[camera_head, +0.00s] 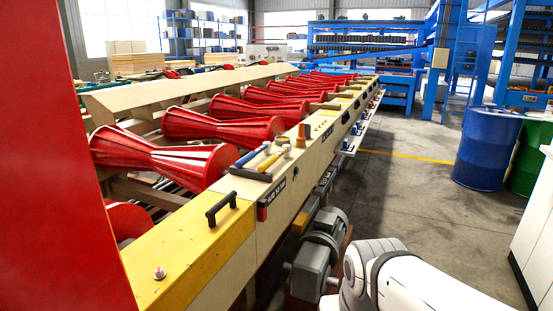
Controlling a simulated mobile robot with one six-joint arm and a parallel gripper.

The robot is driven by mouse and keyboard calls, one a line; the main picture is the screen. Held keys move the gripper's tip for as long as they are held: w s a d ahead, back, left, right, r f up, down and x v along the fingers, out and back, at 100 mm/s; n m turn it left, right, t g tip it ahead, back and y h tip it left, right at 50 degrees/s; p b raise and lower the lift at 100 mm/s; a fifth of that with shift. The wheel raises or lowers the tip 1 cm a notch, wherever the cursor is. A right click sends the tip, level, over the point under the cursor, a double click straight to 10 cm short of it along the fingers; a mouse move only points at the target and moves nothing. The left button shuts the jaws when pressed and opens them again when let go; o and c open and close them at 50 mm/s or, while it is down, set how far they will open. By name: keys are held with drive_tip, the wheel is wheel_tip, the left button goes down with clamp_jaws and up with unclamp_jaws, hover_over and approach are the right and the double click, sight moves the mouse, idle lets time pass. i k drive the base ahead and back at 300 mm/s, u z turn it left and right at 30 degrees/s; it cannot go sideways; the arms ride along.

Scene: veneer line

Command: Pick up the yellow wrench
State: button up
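A yellow tool (270,162), which looks like the yellow wrench but is too small to tell for sure, lies on the cream side rail (310,160) of the roller line. It lies beside a blue-handled tool (250,157), just behind a dark flat piece (250,174). White links of my arm show at the bottom right. My gripper is not in view, so I cannot see its fingers.
Red tapered rollers (180,162) run along the line left of the rail. A black handle (221,208) stands on the yellow cover (190,257) in front. A grey motor (318,252) sticks out beside the rail. Blue (486,150) and green (530,155) drums stand right; floor between is clear.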

sight(286, 150)
drive_tip(key=z, duration=1.75)
drive_tip(key=i, duration=1.9)
drive_tip(key=u, duration=2.75)
drive_tip(key=i, duration=1)
drive_tip(key=z, duration=0.1)
